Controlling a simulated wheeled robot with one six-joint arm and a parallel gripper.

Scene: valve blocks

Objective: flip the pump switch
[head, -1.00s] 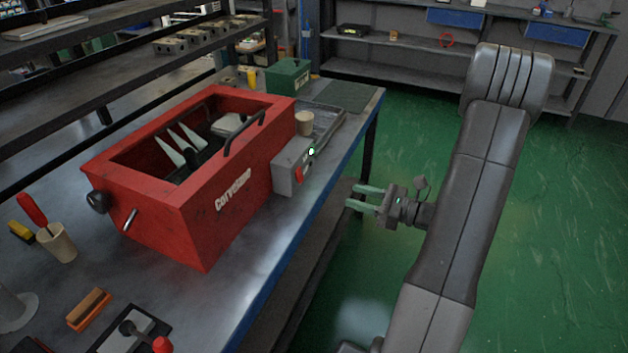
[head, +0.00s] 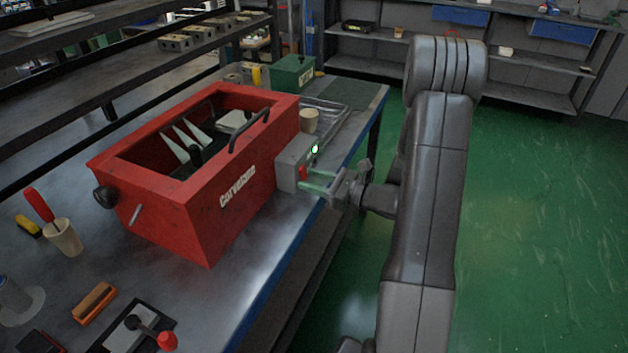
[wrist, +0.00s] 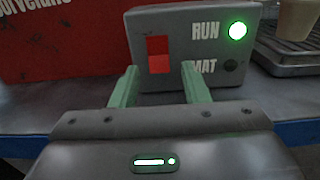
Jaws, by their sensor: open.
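The pump switch is a red rocker (wrist: 158,54) on the front of a grey control box (wrist: 183,22), which is fixed to the side of a red machine (head: 215,215). A green light (wrist: 237,30) glows beside the word RUN; a dark lamp sits below it beside MAT. My gripper (wrist: 160,85) is open, its two green fingers pointing at the box, one on each side of the switch in the wrist view. In the head view my gripper (head: 316,184) is right at the box front. I cannot tell whether the fingertips touch the box.
A beige cup (head: 309,120) and a grey tray (head: 335,115) stand behind the box. A green case (head: 290,74) is farther back. The bench's blue edge (head: 262,300) runs below my gripper. Green floor at the right is open.

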